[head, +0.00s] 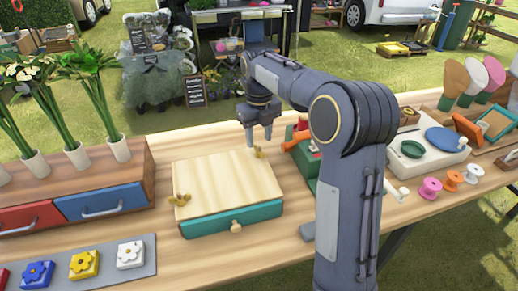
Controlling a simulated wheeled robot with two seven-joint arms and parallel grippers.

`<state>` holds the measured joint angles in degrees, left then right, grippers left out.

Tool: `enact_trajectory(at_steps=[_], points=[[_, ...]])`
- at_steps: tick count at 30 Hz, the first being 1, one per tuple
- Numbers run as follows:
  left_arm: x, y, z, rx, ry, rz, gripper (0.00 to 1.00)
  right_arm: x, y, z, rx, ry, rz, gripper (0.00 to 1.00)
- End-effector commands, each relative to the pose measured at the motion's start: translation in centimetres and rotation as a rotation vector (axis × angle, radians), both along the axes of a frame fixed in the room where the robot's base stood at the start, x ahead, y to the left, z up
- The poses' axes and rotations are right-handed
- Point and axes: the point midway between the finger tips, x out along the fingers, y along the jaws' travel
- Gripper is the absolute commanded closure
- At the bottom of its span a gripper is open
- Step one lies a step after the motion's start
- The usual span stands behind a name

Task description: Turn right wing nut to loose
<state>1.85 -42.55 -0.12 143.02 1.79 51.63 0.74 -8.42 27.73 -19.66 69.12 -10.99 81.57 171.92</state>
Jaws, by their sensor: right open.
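A flower press with a pale wooden top (225,182) and a teal lower part stands on the table. The right wing nut (259,153), small and brass-coloured, sits at the top's far right corner. The left wing nut (181,199) sits near the top's left front side. My right gripper (259,142) points down just above the right wing nut, its two fingers apart. I cannot tell whether the fingers touch the nut. My right arm covers part of the table to the right of the press. My left gripper is not in view.
A wooden drawer unit (140,172) with flowers in white pots stands at the left. A grey mat (110,259) with flower tiles lies in front of it. Green equipment (299,160) stands close right of the press. Spools (430,188) lie further right.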

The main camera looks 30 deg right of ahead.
Motion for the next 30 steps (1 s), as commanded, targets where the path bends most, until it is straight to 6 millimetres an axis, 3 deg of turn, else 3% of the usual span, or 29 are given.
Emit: enact_trajectory(at_steps=[3, 7, 18, 27, 30], points=[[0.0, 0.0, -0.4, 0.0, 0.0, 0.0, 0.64, -0.1, 0.0, -2.1, 0.001, 0.003, 0.001, 0.57], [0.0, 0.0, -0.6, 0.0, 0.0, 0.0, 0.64, 0.0, 0.0, -3.5, 0.001, 0.001, 0.001, 0.57], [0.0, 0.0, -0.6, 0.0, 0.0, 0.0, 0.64, 0.0, 0.1, -4.0, 0.001, -0.001, 0.002, 0.57], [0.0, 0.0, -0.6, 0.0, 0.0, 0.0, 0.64, 0.0, 0.0, -4.0, 0.001, -0.001, 0.003, 0.97], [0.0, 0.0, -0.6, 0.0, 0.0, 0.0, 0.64, 0.0, 0.0, -4.0, 0.001, -0.001, 0.003, 1.0]])
